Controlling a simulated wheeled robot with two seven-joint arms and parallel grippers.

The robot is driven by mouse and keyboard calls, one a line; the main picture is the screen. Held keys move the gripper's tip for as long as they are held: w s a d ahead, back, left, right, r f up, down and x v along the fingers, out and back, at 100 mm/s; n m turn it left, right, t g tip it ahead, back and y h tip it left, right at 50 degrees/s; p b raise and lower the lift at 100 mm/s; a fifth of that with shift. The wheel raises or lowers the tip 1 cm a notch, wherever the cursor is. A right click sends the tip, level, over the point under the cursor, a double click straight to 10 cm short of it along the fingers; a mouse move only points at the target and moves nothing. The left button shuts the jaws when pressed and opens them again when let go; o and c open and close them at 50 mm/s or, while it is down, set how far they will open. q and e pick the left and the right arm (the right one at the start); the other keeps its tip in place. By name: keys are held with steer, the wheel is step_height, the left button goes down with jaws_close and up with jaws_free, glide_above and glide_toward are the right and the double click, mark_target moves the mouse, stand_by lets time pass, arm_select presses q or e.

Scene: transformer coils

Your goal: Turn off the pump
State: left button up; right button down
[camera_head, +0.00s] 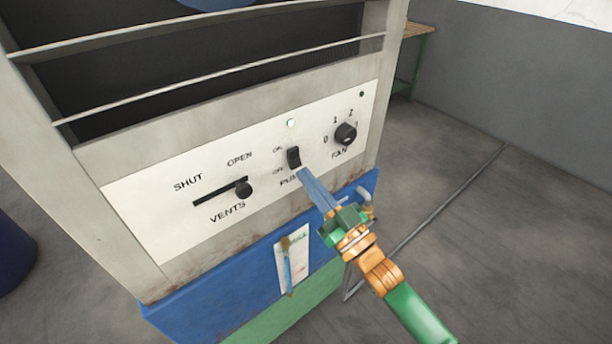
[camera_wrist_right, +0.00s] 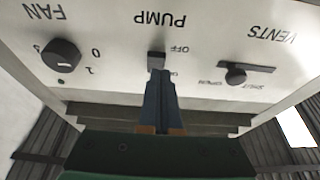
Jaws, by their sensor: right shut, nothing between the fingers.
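The black pump rocker switch (camera_head: 294,157) sits on the white panel (camera_head: 150,225), between its ON and OFF marks and above the word PUMP. It also shows in the right wrist view (camera_wrist_right: 156,59), where the panel appears upside down. My right gripper (camera_head: 302,173) is shut and empty, its blue fingers together. The tips are at the lower, OFF end of the switch in the head view; I cannot tell whether they touch it. In the wrist view the fingers (camera_wrist_right: 157,78) hide part of the switch. A pale greenish lamp (camera_head: 291,123) looks lit above it. My left gripper is out of view.
The black fan knob (camera_head: 346,134) is right of the switch, and the vents slider (camera_head: 243,190) is left, near OPEN. A tag (camera_head: 292,262) hangs on the blue cabinet front below. A bent metal handle (camera_head: 364,193) is near my right gripper.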

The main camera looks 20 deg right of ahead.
steer(key=shift+w+a+f, duration=0.2)
steer(key=shift+w+f, duration=0.05)
steer(key=shift+w, duration=0.3)
